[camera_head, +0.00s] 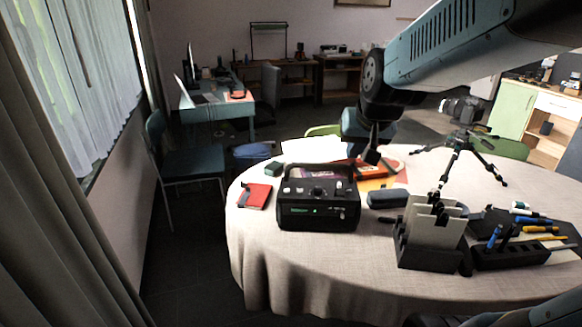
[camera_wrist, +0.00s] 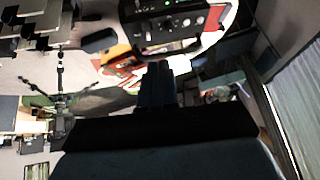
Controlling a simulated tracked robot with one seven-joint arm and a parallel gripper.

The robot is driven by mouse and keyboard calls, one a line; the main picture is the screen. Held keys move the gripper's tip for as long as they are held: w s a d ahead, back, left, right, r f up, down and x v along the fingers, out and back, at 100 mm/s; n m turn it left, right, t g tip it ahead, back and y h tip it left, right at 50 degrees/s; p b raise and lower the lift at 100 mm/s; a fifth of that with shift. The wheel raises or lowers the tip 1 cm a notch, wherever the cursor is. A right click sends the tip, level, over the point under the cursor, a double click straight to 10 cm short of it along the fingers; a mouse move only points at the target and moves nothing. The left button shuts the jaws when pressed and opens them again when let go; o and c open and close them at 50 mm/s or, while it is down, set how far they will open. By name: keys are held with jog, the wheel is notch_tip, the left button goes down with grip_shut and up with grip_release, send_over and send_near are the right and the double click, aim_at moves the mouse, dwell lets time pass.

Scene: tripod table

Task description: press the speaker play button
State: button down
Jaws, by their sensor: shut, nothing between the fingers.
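The speaker is a black box (camera_head: 318,218) with a carrying handle, standing upright near the left side of the round table. Its panel carries knobs and small buttons, and a green light shows on its front. Which button is play is too small to tell. My gripper (camera_head: 372,157) is shut and empty, pointing down behind and to the right of the speaker, apart from it. In the wrist view the shut fingers (camera_wrist: 157,75) point toward the speaker (camera_wrist: 150,22), which is at the top and partly cut off by the frame edge.
The round table (camera_head: 262,262) holds a red notebook (camera_head: 254,196) left of the speaker, and a dark case (camera_head: 388,198) and card holder (camera_head: 432,235) to its right. A black tripod (camera_head: 460,150) stands behind right. The table's front left is clear.

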aim_at(302, 192)
jog(key=w+a+f+m+t+y, duration=0.1)
jog(key=w+a+f, duration=0.3)
jog(key=w, duration=0.5)
jog(key=w+a+f+m+t+y, duration=0.1)
jog(key=w+a+f+m, duration=0.2)
jog(key=w+a+f, duration=0.2)
jog(key=shift+w+a+f+y, duration=0.25)
jog(key=shift+w+f, duration=1.2)
jog(key=shift+w, duration=1.05)
jog(key=shift+d, duration=0.1)
jog(key=shift+f, duration=4.4)
jog(key=shift+f, duration=0.15)
jog(key=shift+f, duration=0.2)
